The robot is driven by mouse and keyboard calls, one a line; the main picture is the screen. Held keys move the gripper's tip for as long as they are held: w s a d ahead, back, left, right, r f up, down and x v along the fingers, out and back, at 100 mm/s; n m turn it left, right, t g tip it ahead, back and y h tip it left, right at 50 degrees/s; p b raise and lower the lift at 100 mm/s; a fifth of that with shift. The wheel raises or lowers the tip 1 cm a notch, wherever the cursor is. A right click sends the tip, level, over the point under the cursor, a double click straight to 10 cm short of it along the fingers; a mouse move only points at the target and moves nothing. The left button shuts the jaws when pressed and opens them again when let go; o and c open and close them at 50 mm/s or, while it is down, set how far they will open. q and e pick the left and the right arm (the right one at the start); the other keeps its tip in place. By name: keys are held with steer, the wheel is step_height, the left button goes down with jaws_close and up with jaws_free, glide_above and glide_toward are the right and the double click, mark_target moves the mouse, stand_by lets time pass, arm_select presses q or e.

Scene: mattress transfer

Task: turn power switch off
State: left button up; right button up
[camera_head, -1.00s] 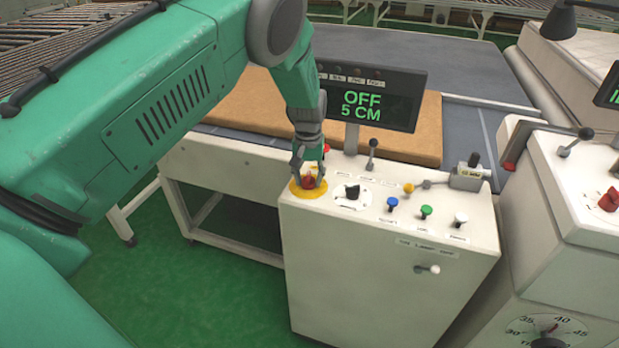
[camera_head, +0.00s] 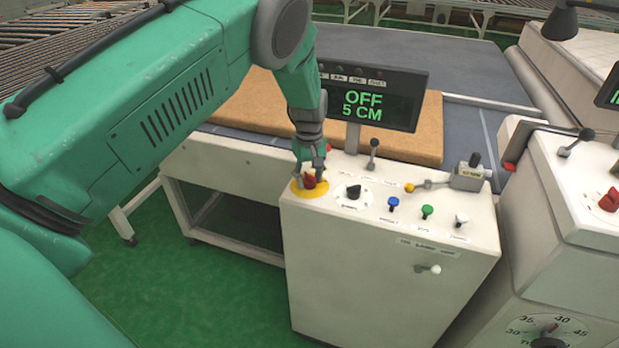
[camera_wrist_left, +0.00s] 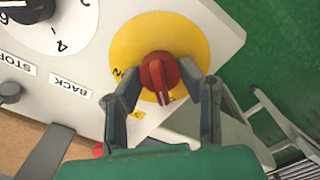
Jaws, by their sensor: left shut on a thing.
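The red rotary power switch (camera_head: 309,182) sits on a round yellow plate (camera_head: 298,190) at the left corner of the white control console (camera_head: 390,290). In the left wrist view the red switch (camera_wrist_left: 158,75) stands on the yellow plate (camera_wrist_left: 135,40), with its white mark pointing down in the picture. My left gripper (camera_head: 311,174) reaches down over it. In the left wrist view my left gripper (camera_wrist_left: 162,82) has one finger on each side of the switch and is shut on it. The display (camera_head: 370,98) reads "OFF" and "5 CM". My right gripper is out of view.
A black knob (camera_head: 353,192) is just right of the switch. Blue (camera_head: 393,203), green (camera_head: 427,211) and white (camera_head: 461,219) buttons and a yellow-tipped lever (camera_head: 410,188) are further right. A brown slab (camera_head: 250,112) lies behind. Another machine (camera_head: 570,190) stands at the right.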

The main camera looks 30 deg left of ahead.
mark_target(310, 175)
arm_select(q)
steer(key=shift+s+d+f, duration=0.15)
steer(key=shift+f, duration=0.05)
steer(key=o, duration=0.9)
steer(key=shift+o, duration=1.1)
steer(key=shift+r, duration=0.1)
steer(key=shift+w+r, duration=0.2)
steer(key=shift+r, duration=0.1)
step_height(310, 175, up, 11)
steer(key=shift+r, duration=0.1)
